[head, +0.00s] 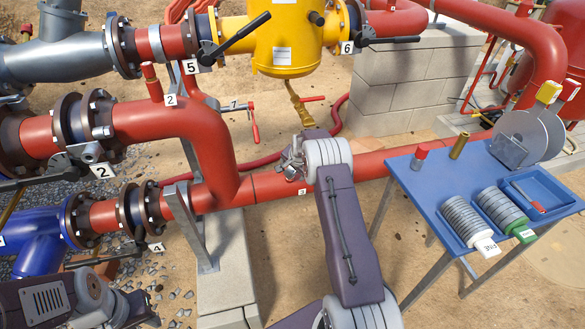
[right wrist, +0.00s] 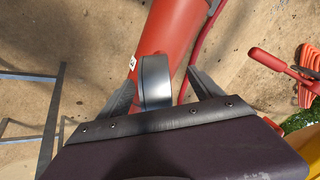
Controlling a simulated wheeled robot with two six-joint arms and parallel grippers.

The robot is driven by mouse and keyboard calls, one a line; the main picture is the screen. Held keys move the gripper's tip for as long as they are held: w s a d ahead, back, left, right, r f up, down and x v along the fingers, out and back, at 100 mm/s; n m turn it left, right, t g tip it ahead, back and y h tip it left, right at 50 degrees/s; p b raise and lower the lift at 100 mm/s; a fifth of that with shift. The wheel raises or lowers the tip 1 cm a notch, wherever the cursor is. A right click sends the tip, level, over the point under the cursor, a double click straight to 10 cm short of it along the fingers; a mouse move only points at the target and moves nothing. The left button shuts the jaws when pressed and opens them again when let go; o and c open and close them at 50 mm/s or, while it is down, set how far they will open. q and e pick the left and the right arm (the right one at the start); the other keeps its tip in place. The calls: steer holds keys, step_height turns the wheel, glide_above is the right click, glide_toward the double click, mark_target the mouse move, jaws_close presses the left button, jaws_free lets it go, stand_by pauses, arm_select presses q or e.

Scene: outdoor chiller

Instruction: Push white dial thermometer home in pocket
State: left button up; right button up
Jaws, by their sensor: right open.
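In the right wrist view, a grey round-topped case (right wrist: 155,82) stands between my right gripper's (right wrist: 163,88) two spread fingers, in front of a red pipe (right wrist: 170,40) with a small white label. It may be the dial thermometer seen edge-on; its face and stem do not show. The fingers are open, one on each side of it; contact cannot be told. In the head view my right gripper (head: 292,158) is over the red pipe (head: 270,184) labelled 3, and neither thermometer nor pocket can be made out there. My left gripper (head: 138,308) is low at the left, its jaws unclear.
A blue table (head: 412,185) at the right holds grey discs, a brass tube (head: 459,145), a red-capped cylinder (head: 420,158), ribbed rolls and a tray (head: 562,188). Valves and pipes fill the left and back. A yellow vessel (head: 285,40) stands behind. Sandy ground is open between pipe and table.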

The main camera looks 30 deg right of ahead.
steer(key=p+v, duration=0.2)
steer(key=v, duration=0.1)
steer(key=shift+s+r, duration=0.1)
steer(key=shift+r, duration=0.15)
steer(key=shift+s+r, duration=0.25)
steer(key=p+v, duration=0.1)
steer(key=v, duration=0.8)
